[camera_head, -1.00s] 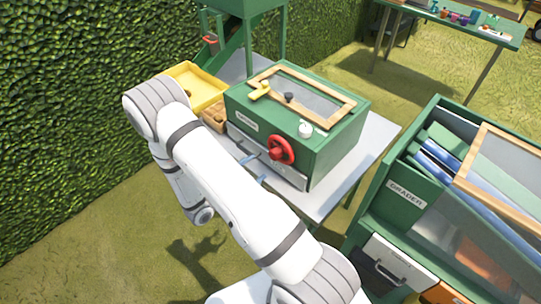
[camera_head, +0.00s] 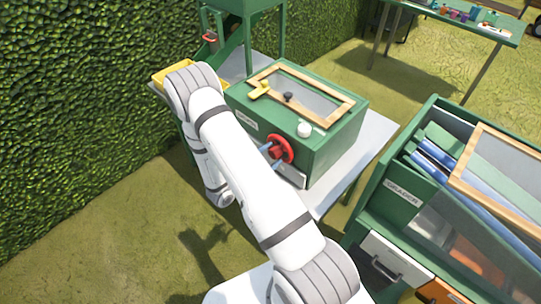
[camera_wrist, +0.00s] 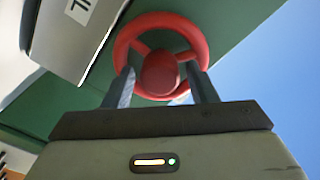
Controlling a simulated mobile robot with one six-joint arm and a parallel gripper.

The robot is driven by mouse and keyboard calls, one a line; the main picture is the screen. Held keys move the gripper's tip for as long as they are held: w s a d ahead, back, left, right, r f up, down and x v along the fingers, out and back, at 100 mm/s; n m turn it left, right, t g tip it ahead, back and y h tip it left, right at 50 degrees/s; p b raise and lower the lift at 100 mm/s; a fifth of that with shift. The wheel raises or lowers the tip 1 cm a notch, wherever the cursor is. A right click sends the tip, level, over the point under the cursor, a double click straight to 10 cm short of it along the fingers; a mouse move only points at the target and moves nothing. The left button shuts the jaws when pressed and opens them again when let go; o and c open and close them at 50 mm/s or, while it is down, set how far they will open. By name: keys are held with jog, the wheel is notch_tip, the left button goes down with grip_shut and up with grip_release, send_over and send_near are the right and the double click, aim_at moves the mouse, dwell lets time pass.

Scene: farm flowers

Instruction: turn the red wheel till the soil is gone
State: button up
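The red wheel (camera_head: 280,149) is on the front of a green box (camera_head: 330,140). Its ring, spokes and round hub fill the upper middle of the wrist view (camera_wrist: 160,72). My gripper (camera_head: 271,158) is at the wheel's front. In the wrist view its two dark fingers (camera_wrist: 160,84) stand apart, one on each side below and beside the hub. A gap seems to remain between fingers and hub, and I cannot tell whether they touch the wheel. No soil is clearly visible; the box's inside is hard to see through its wood-framed lid window (camera_head: 315,92).
A yellow tray (camera_head: 160,78) is left of the box, mostly behind my arm. A green hopper (camera_head: 240,8) stands behind. A green cabinet labelled GRADER (camera_head: 403,190) is close on the right. A tall hedge (camera_head: 80,100) runs along the left.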

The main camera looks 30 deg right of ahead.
jog(key=c, duration=0.8)
